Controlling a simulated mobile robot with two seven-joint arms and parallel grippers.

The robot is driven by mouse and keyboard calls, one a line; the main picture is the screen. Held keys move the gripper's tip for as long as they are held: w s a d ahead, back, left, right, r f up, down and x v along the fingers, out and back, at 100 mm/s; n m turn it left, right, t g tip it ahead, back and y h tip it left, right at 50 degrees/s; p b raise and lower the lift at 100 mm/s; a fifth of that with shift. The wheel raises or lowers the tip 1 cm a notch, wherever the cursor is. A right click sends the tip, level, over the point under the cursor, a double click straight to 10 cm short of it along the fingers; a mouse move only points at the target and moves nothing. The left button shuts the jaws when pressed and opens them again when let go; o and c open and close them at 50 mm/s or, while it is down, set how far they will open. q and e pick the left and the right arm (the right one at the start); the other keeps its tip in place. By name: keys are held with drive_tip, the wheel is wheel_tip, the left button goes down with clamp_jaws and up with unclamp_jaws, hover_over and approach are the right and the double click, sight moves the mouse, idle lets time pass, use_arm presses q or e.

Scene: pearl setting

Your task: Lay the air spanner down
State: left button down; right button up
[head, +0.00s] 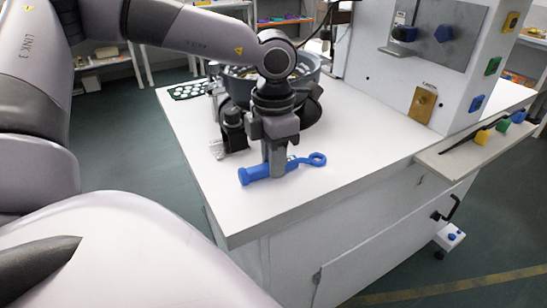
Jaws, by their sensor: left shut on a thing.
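The blue air spanner (257,172) is in the head view, near the front left of the white worktable (360,150). It lies roughly level, its thick handle to the left and its ring end to the right. My left gripper (275,168) reaches down from above and is shut on the middle of the spanner. The fingers hide part of its body. The spanner is at or very close to the table top; I cannot tell if it touches. My right gripper is not in view.
A round dark machine (308,90) stands behind my gripper, and a small black device (232,130) stands to its left. A white cabinet (400,80) with coloured knobs rises at the right. The table top is clear in front and to the right of the spanner.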

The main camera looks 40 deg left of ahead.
use_arm(q)
drive_tip(key=shift+f, duration=0.2)
drive_tip(key=c, duration=1)
unclamp_jaws()
drive_tip(key=shift+r, duration=0.1)
drive_tip(key=shift+r, duration=0.1)
wheel_tip(320, 180, up, 12)
drive_tip(key=shift+p, duration=0.5)
